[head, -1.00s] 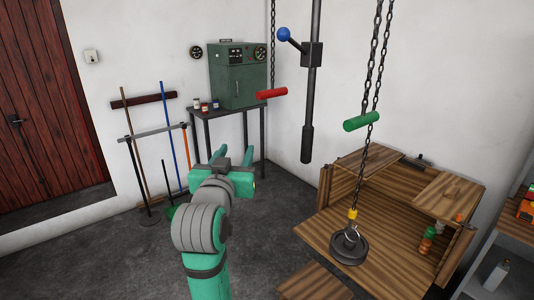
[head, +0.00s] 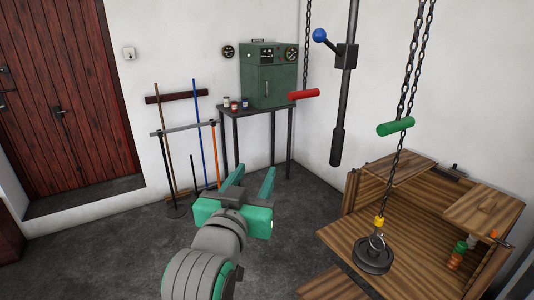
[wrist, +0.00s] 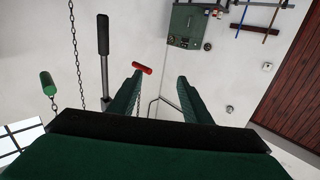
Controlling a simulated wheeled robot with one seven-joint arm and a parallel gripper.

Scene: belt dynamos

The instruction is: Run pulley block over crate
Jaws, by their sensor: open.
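The pulley block (head: 373,255), a dark round weight with a yellow fitting, hangs on a chain at the right of the head view. It hangs over or in front of the wooden crate (head: 340,240); its exact depth is hard to tell. A green handle (head: 395,127) hangs on the chains above it, and a red handle (head: 304,94) hangs on another chain. Both handles also show in the wrist view, green (wrist: 48,84) and red (wrist: 142,68). My gripper (head: 251,180) is open and empty, left of the pulley block and apart from the handles.
A dark lever with a blue knob (head: 319,35) hangs between the chains. A green cabinet (head: 270,80) stands on a small table at the back, with jars beside it. Tools lean on a rack (head: 184,129) at the left. The floor near the door is clear.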

